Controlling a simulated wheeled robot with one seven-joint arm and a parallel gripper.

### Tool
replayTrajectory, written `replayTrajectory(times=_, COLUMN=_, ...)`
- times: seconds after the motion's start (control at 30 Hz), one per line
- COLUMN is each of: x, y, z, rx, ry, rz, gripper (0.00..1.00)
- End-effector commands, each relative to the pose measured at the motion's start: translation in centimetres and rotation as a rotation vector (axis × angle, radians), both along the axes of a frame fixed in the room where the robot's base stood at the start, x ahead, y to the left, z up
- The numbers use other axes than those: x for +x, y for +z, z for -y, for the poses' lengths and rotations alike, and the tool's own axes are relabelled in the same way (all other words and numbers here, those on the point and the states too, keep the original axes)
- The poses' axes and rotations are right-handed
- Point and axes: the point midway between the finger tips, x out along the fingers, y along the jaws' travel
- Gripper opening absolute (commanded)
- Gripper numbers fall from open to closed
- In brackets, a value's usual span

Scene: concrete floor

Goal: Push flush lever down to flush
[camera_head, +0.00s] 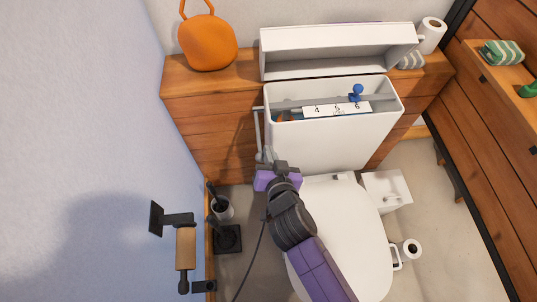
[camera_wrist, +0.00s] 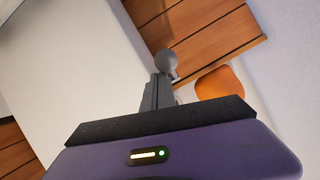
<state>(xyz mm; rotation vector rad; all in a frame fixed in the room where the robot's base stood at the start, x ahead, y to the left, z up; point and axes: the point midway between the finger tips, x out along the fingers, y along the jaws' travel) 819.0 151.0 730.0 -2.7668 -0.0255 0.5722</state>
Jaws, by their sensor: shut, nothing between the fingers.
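The white toilet tank (camera_head: 330,145) stands against the wooden ledge with its top open. A thin pale bar (camera_head: 257,130) runs down the tank's left side; it looks like the flush lever, though its lower end is partly hidden by my gripper. My gripper (camera_head: 266,158) is shut and empty at the tank's lower left side. In the wrist view, a rounded grey knob (camera_wrist: 165,60) shows just beyond the tips of my shut gripper (camera_wrist: 158,82), close to the white tank side (camera_wrist: 85,65). I cannot tell whether they touch.
The tank lid (camera_head: 335,45) rests behind on the wooden ledge (camera_head: 205,105), beside an orange bag (camera_head: 207,42). A toilet brush (camera_head: 222,208) and a wall-mounted paper holder (camera_head: 185,250) stand to the left. The closed toilet seat lid (camera_head: 345,235) lies under my arm.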

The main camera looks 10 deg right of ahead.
Motion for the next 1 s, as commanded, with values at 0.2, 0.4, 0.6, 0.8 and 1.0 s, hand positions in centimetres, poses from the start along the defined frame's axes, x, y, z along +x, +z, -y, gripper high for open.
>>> replayTrajectory(times=0.2, x=-3.5, y=1.8, z=0.4, rx=0.002, ry=0.000, rz=0.004, gripper=0.00)
replayTrajectory(times=0.4, x=-6.9, y=3.1, z=0.7, rx=0.001, ry=-0.001, rz=0.007, gripper=0.00)
replayTrajectory(times=0.6, x=-8.8, y=3.8, z=0.9, rx=0.002, ry=0.000, rz=0.008, gripper=0.00)
replayTrajectory(times=0.8, x=-9.1, y=4.0, z=0.9, rx=0.002, ry=-0.001, rz=0.010, gripper=0.00)
replayTrajectory(times=1.0, x=-9.0, y=4.0, z=0.9, rx=0.002, ry=-0.001, rz=0.010, gripper=0.00)
